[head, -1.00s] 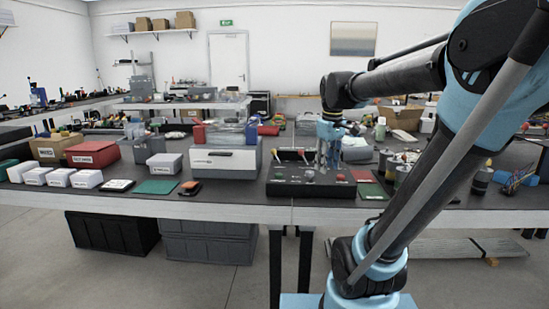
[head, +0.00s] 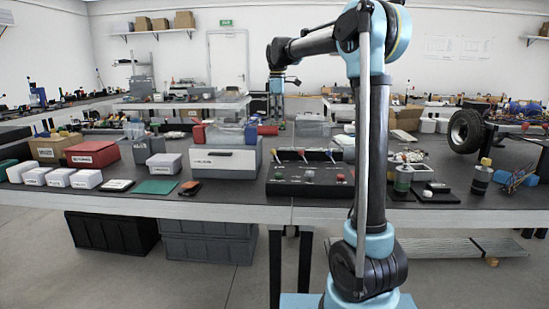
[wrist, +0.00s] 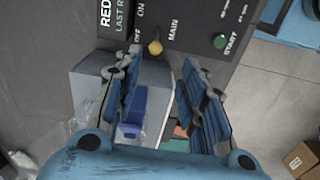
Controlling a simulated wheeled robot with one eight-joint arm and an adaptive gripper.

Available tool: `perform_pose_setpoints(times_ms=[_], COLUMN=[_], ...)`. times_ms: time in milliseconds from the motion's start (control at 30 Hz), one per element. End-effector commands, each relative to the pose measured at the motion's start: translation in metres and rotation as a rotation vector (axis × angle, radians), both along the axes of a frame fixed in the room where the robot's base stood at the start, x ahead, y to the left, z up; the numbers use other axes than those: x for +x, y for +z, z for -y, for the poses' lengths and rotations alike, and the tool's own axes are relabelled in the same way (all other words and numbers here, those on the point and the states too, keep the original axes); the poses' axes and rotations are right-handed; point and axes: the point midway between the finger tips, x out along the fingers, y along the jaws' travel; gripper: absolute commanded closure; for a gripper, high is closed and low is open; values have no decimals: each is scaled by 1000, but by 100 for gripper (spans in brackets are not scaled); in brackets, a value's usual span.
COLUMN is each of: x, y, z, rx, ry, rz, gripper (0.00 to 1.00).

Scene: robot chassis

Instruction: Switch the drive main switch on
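In the wrist view a dark panel (wrist: 193,24) lies just past my fingertips, with the words MAIN, OFF and ON beside a yellow-tipped switch (wrist: 155,47). A green button (wrist: 220,41) marked START sits to its right. My gripper (wrist: 156,58) is open and empty; its two blue fingers point toward the panel, with the yellow tip between and a little beyond them. I see no contact. In the head view a dark control box (head: 285,188) with levers and buttons stands at the table's front edge. My gripper (head: 276,108) hangs farther back, small there, its fingers unclear.
A grey box with a white front (head: 222,165) stands left of the control box. A red box (head: 92,154) and small white boxes stand farther left. A black wheel (head: 466,131) and cylindrical parts are at right. The wrist view shows a cardboard box (wrist: 302,160) at lower right.

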Motion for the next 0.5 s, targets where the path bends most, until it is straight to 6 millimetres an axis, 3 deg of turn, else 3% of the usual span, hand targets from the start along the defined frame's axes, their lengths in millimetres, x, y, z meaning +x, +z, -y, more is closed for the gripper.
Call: perform_pose_setpoints(times_ms=[267, 500], x=[8, 8], y=[-10, -47], z=[-9, -9], rx=[-2, -2], ry=[34, 33], rz=[-4, -4], gripper=[62, 62])
